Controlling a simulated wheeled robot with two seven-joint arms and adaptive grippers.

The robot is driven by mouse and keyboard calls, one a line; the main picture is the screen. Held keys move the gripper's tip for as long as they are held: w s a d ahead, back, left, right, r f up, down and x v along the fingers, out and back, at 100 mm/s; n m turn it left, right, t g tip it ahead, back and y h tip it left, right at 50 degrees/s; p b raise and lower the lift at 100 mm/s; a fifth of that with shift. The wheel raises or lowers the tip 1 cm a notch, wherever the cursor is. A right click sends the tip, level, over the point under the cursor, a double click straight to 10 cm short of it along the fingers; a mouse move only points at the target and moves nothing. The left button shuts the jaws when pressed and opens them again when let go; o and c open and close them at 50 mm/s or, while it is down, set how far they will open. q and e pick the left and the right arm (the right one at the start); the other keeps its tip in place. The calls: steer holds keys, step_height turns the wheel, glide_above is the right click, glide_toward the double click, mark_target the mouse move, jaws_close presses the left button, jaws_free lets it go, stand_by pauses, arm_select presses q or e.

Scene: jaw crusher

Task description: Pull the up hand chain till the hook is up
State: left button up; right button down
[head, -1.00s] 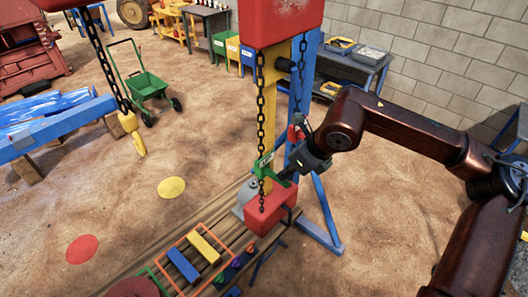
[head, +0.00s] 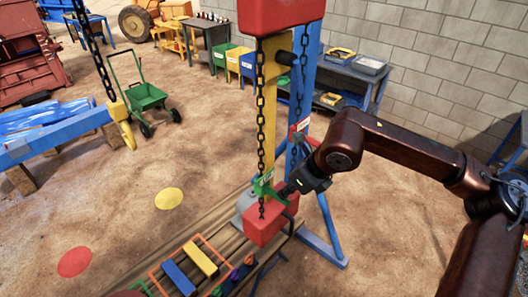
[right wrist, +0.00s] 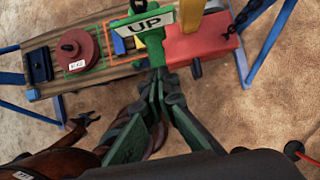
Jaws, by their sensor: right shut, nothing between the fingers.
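The UP hand chain (head: 260,110) hangs from the red hoist box (head: 280,15). Its green handle (head: 263,184) sits near the chain's lower end; the UP label (right wrist: 147,24) reads clearly in the right wrist view. My right gripper (head: 284,190) is at the handle's right side. In the right wrist view its fingers (right wrist: 165,80) are shut with nothing between them, their tips at the green handle's lower part. The yellow hook (head: 127,133) hangs on a dark chain (head: 97,60) at the left, above the ground. My left gripper is out of view.
A second chain with a red tag (head: 299,127) hangs beside the blue post (head: 303,75). A red block (head: 263,228) lies below the handle on the wooden platform (head: 215,205). A blue beam (head: 60,135) is left near the hook. Open dirt floor lies between.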

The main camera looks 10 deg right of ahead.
steer(key=shift+f, duration=0.6)
steer(key=shift+s+d+r, duration=0.1)
steer(key=shift+d, duration=0.05)
steer(key=s+d, duration=0.1)
steer(key=s+d+b, duration=0.1)
steer(key=s, duration=0.1)
steer(key=shift+s+d+r+b, duration=0.3)
steer(key=shift+s+d+b, duration=0.05)
steer(key=shift+d+b, duration=0.05)
steer(key=p+v, duration=0.1)
steer(key=v, duration=0.5)
steer(key=shift+s+d+p, duration=0.35)
steer(key=shift+s, duration=0.1)
